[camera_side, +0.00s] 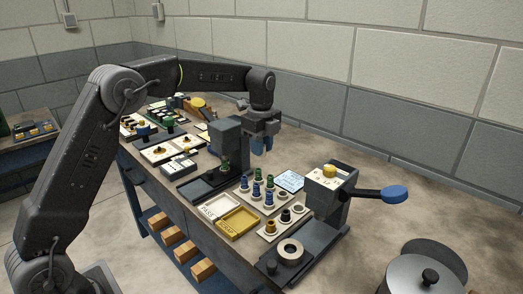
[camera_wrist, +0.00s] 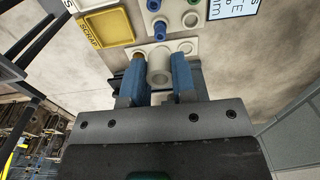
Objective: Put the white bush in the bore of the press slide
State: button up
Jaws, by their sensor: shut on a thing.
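My gripper (camera_side: 262,147) is above the bench in the side view, blue fingers pointing down. In the wrist view its two blue fingers (camera_wrist: 159,82) are shut on the white bush (camera_wrist: 160,66), a pale hollow cylinder between them. The bush is not clear in the side view. A dark press with a blue-knobbed lever stands at the bench's right end. At its front, what looks like the press slide (camera_side: 309,241) carries a pale ring with a dark round bore (camera_side: 290,251). The bush is apart from it.
A pale plate with round pieces (camera_side: 284,219) lies left of the lever press. Several blue and green bushes stand on a block (camera_side: 262,191). Yellow (camera_side: 237,222) and white trays lie at the front edge. A second dark press column (camera_side: 226,138) stands beside my gripper. The lever (camera_side: 395,194) juts right.

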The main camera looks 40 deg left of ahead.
notch_tip(320, 180, up, 3)
jog(key=shift+r, duration=0.2)
jog(key=d, duration=0.2)
send_over(290, 252)
jog(key=shift+f, duration=6.7)
jog(key=shift+f, duration=0.8)
jog(key=o, duration=1)
jog(key=shift+f, duration=0.1)
jog(key=shift+o, duration=0.2)
